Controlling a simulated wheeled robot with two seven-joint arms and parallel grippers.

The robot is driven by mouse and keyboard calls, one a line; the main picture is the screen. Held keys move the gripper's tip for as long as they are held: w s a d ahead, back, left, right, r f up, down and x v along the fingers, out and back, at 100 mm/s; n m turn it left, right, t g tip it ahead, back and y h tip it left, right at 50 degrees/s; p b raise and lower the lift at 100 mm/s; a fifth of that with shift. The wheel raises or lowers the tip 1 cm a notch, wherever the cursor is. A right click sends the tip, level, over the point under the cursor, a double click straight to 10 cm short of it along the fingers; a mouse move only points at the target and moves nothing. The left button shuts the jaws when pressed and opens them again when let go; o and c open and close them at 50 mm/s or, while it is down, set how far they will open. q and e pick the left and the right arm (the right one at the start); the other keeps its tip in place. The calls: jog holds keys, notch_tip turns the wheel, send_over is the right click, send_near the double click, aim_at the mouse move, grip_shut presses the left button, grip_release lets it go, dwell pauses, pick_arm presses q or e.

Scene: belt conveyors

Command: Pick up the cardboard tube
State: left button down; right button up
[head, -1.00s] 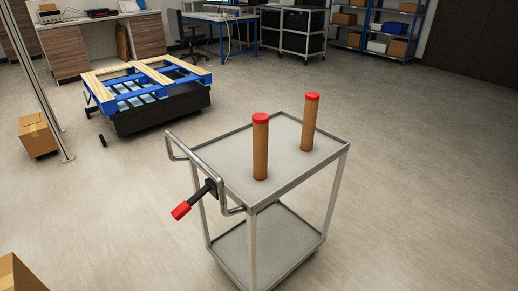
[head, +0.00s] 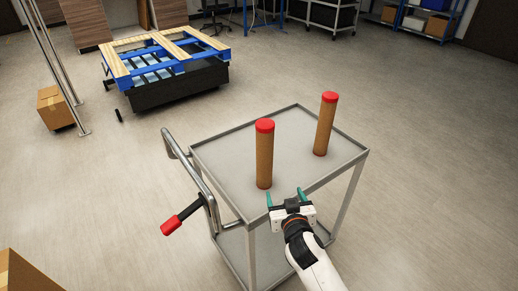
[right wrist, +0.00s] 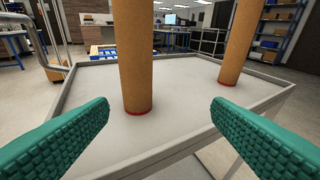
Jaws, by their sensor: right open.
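Two brown cardboard tubes with red caps stand upright on the top of a grey metal cart. The nearer tube (head: 265,155) is left of the farther tube (head: 325,125). In the right wrist view the nearer tube (right wrist: 134,55) stands between the fingers' directions, beyond their tips, and the farther tube (right wrist: 240,45) is to its right. My right gripper (head: 284,197) is open and empty at the cart's near edge, just short of the nearer tube and not touching it. Its green ridged fingers (right wrist: 161,113) are wide apart. My left gripper is not in view.
A blue-and-wood pallet (head: 160,60) on a dark base and a cardboard box (head: 54,108) stand behind left. The floor right is free.

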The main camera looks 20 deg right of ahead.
aim_at(269, 152)
jog(key=w+a+r+t, duration=0.2)
jog(key=w+r+t, duration=0.1)
jog(key=r, duration=0.5)
jog(key=shift+y, duration=0.4)
jog(key=w+p, duration=0.1)
jog(key=w, duration=0.5)
jog(key=shift+w+d, duration=0.2)
jog(key=shift+w+r+p, duration=0.1)
jog(key=shift+w+p, duration=0.2)
jog(key=shift+w, duration=0.2)
jog(key=w, duration=0.4)
jog(key=shift+w+a+r+p, duration=0.1)
jog(key=shift+w+a+p, duration=0.05)
jog(key=shift+w+p, duration=0.2)
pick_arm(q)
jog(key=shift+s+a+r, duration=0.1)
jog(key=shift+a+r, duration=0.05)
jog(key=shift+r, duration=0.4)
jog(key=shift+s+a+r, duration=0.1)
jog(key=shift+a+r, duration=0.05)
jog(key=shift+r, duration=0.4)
pick_arm(e)
jog(key=c, duration=1.1)
jog(key=shift+r, duration=0.1)
